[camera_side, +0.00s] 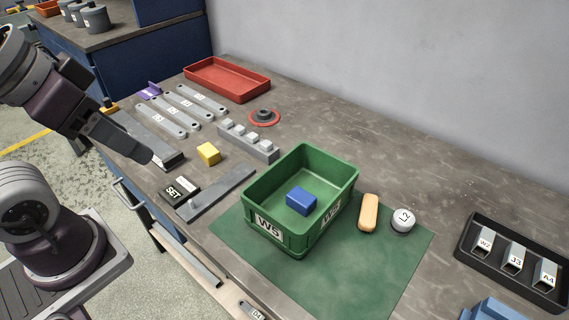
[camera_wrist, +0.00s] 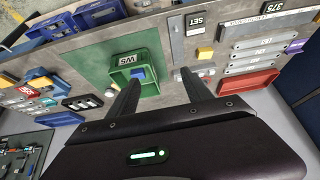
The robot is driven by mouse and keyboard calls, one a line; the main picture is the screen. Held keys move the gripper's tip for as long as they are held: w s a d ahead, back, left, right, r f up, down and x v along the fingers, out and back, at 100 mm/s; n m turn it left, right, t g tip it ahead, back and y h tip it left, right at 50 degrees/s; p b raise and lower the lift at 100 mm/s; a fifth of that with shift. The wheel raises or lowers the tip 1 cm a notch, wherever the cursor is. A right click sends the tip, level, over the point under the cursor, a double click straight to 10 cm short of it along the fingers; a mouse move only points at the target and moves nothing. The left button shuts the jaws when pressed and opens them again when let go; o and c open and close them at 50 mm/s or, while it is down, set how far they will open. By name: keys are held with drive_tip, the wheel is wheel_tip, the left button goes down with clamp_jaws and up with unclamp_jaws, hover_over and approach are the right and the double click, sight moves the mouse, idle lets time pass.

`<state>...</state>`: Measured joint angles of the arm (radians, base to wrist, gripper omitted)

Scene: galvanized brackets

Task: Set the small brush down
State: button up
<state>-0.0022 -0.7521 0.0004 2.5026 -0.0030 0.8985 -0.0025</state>
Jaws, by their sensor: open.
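A tan, rounded oblong piece (camera_side: 368,212) lies on the green mat (camera_side: 400,248), just right of the green crate (camera_side: 276,250) in the side view. It may be the small brush, but no bristles show, so I cannot tell. My gripper (camera_side: 146,156) is at the left of the side view, over the bench's left end and well apart from the tan piece. In the wrist view my gripper (camera_wrist: 161,77) has its two fingers spread with nothing between them. The crate also shows in the wrist view (camera_wrist: 115,75), beyond the fingers.
A blue block (camera_side: 301,201) sits in the crate. Grey brackets (camera_side: 188,107), a yellow block (camera_side: 208,153) and a red tray (camera_side: 227,80) are at left. A black tray (camera_side: 513,262) stands at right. The back right bench is clear.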

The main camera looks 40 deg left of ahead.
drive_tip(key=w+d+r+n+g+h, duration=0.2)
drive_tip(key=w+d+r, duration=0.15)
drive_tip(key=w, duration=0.55)
drive_tip(key=n+g+y, duration=0.2)
drive_tip(key=n, duration=0.1)
hover_over(369, 209)
drive_tip(key=f, duration=2.1)
drive_tip(key=shift+s+d, duration=0.2)
drive_tip(key=shift+s, duration=0.05)
drive_tip(key=shift+m+y, duration=0.3)
wheel_tip(369, 209, down, 9)
drive_tip(key=shift+w+a+r, duration=0.1)
drive_tip(key=shift+w+a, duration=0.05)
drive_tip(key=shift+c, duration=0.5)
